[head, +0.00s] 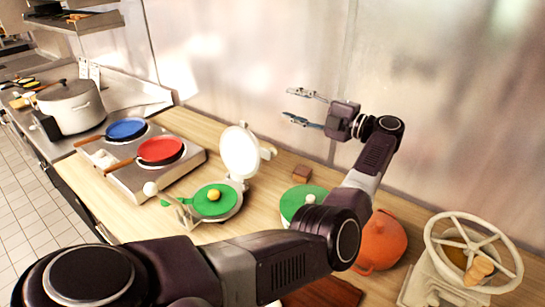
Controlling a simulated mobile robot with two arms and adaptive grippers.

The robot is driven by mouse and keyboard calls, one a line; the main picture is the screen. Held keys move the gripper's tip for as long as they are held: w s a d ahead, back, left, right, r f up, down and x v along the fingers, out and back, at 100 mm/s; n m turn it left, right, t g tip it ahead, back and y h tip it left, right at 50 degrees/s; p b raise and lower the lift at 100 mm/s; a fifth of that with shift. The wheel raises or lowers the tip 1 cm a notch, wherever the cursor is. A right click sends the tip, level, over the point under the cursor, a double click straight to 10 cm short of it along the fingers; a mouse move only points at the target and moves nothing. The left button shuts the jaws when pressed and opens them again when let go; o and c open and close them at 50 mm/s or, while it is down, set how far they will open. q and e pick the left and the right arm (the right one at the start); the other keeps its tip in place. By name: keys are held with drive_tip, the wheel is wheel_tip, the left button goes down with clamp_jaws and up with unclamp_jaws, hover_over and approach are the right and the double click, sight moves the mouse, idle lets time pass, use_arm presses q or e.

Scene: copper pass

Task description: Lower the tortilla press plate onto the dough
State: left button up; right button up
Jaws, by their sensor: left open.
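The tortilla press stands open on the wooden counter, left of the picture's middle. Its round white upper plate (240,150) is raised and leans back near the wall. A green round sheet (205,209) lies on the lower plate. A yellow dough ball (214,195) sits in the middle of the sheet. My left gripper (289,104) is open and empty, fingers pointing left, held high in front of the wall, up and right of the raised plate. My right gripper is out of view.
A two-burner stove (183,174) with a blue pan (126,129) and a red pan (160,150) stands left. A green disc (299,199), a brown block (302,173), an orange pot (381,240) and a white spoked wheel (440,232) are right. My left arm crosses the foreground.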

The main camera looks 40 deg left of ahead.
use_arm(q)
drive_tip(key=b, duration=1.9)
approach(274, 153)
drive_tip(key=a, duration=0.5)
drive_tip(key=a+p, duration=0.1)
drive_tip(key=a, duration=0.2)
drive_tip(key=a+p, duration=0.1)
drive_tip(key=a, duration=0.1)
drive_tip(key=shift+s+a+f, duration=0.15)
drive_tip(key=shift+s+a, duration=0.1)
drive_tip(key=shift+s, duration=0.05)
drive_tip(key=shift+a+p, duration=0.3)
drive_tip(key=shift+a, duration=0.1)
drive_tip(key=shift+f, duration=0.1)
drive_tip(key=shift+c, duration=0.3)
clamp_jaws()
